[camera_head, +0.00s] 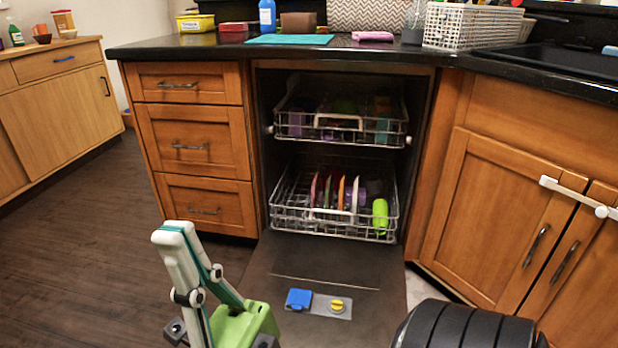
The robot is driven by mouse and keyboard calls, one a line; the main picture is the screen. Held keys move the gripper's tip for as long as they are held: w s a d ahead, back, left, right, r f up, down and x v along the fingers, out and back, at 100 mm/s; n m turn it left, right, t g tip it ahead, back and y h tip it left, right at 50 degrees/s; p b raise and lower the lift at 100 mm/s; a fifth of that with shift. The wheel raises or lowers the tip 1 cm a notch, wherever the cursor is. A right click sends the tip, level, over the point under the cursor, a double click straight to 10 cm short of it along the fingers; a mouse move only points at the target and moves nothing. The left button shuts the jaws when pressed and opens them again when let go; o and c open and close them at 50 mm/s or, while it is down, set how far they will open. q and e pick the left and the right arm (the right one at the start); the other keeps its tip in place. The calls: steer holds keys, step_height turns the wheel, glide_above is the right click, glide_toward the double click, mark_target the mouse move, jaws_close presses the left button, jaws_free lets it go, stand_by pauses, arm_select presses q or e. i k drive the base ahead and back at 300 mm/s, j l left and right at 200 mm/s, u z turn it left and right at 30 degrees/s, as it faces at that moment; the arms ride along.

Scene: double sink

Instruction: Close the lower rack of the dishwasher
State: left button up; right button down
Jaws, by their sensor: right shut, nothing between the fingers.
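The dishwasher stands open under the counter, its door (330,262) folded down flat toward me. The lower rack (300,222) is a wire basket holding several upright plates and a green cup. Its front edge is near the front of the opening, above the door's inner end; I cannot tell exactly how far it sticks out. My right gripper (172,234), with white and teal fingers and a green body, is shut and empty. It appears at the lower left, left of the door, and is apart from the rack in the picture. My left gripper is not in view.
The upper rack (345,138) holds dishes and shows at the front of the opening. Drawers (192,144) stand left, cabinet doors (500,220) right. A black part of mine fills the lower right. Dark floor (95,250) at left is clear.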

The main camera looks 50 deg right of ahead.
mark_target(392, 218)
steer(key=i+j+u, duration=0.35)
steer(key=i+j, duration=0.95)
steer(key=i+j+z, duration=0.15)
steer(key=i+z, duration=0.25)
steer(key=i, duration=0.15)
steer(key=i+j+z, duration=0.4)
steer(key=i+l+z, duration=0.25)
steer(key=z, duration=0.2)
steer(key=i+l+z, duration=0.1)
steer(key=i+z, duration=0.5)
steer(key=z, duration=0.25)
steer(key=i+z, duration=0.4)
steer(key=i+l+z, duration=0.15)
steer(key=i+l, duration=0.45)
